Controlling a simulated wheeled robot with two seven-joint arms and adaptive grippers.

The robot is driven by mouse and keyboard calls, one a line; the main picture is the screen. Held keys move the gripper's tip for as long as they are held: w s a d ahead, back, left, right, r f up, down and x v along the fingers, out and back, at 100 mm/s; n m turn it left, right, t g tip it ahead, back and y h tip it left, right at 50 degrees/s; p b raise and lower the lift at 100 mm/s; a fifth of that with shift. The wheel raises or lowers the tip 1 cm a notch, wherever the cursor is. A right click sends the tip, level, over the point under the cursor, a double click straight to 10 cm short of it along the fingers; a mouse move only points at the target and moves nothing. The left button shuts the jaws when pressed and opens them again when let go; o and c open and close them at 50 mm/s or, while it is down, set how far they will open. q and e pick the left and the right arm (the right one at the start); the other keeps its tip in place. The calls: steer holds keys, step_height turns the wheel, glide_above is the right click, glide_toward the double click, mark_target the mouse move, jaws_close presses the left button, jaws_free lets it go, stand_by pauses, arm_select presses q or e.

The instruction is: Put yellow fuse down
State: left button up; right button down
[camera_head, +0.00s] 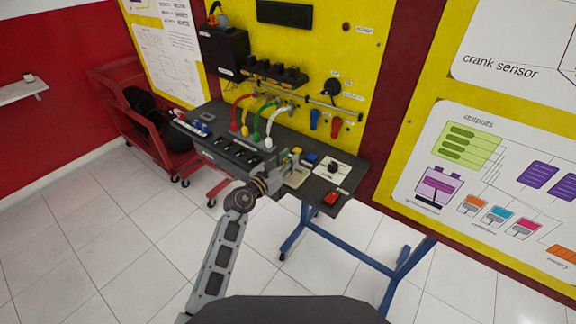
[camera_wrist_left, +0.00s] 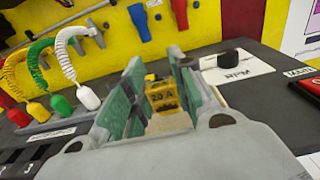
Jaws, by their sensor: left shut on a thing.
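The yellow fuse (camera_wrist_left: 162,95), marked 20 A, sits between the green-padded fingers of my left gripper (camera_wrist_left: 157,100) in the left wrist view. The gripper is shut on it. In the head view my left gripper (camera_head: 291,160) is over the right half of the dark bench panel (camera_head: 225,127). A pale patch (camera_wrist_left: 168,124) shows beneath the fuse; I cannot tell whether the fuse touches it. The fuse's lower part is partly hidden by the fingers. My right gripper is not in view.
A black RPM knob (camera_head: 333,167) on a white plate and a red part (camera_head: 332,197) lie to the right. Coiled leads with coloured plugs (camera_head: 257,136) stand to the left. Blue (camera_head: 315,119) and red (camera_head: 336,127) connectors hang on the yellow board behind.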

arm_select(q)
steer(key=shift+f, duration=0.95)
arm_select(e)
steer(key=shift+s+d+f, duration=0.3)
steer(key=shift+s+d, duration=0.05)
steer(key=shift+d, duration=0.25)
arm_select(q)
steer(key=o, duration=0.7)
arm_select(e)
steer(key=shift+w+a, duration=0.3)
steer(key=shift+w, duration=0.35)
